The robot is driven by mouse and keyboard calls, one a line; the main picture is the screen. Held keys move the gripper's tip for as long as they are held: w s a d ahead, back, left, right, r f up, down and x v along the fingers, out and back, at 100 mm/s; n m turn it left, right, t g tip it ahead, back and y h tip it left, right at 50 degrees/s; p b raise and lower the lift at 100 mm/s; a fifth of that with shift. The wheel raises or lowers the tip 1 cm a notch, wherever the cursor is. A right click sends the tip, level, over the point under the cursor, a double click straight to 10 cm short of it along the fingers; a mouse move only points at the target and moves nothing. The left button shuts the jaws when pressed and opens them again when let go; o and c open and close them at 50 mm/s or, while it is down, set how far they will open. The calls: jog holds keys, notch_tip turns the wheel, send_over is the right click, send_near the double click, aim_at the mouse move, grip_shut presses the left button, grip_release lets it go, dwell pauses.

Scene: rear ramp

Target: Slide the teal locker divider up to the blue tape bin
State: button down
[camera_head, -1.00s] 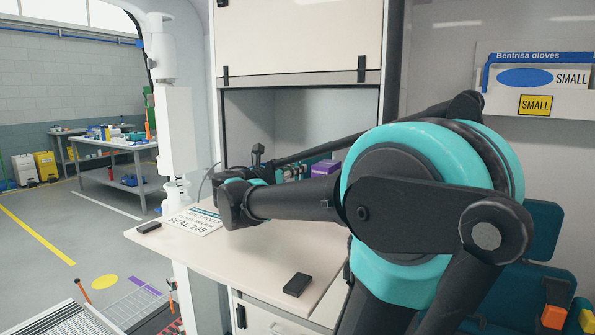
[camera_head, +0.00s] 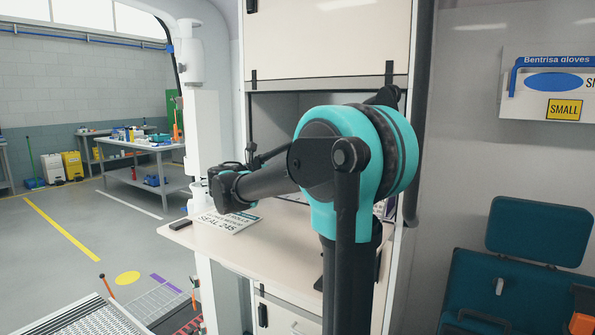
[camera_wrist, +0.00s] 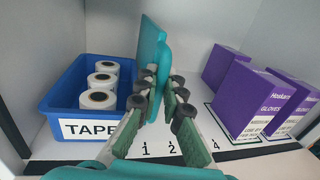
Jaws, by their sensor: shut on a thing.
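In the wrist view, the teal divider (camera_wrist: 151,45) stands upright between the two fingers of my gripper (camera_wrist: 160,92). My gripper is shut on its near edge. The blue tape bin (camera_wrist: 76,77) is just left of the divider and holds white rolls. My left finger is between the bin's right side and the divider. I cannot tell whether the finger or divider touches the bin. In the head view my arm hides the divider, the bin and my fingertips.
Purple glove boxes (camera_wrist: 245,98) stand to the right on the shelf (camera_wrist: 205,162), with open shelf between them and the divider. The shelf front carries printed numbers. In the head view, a sign (camera_head: 228,222) lies on the pale worktop (camera_head: 255,255).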

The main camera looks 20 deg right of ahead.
jog(key=shift+w+a, duration=0.2)
jog(key=shift+w, duration=0.1)
jog(key=shift+r, duration=0.1)
jog(key=c, duration=1.6)
grip_release()
jog(key=v, duration=1.2)
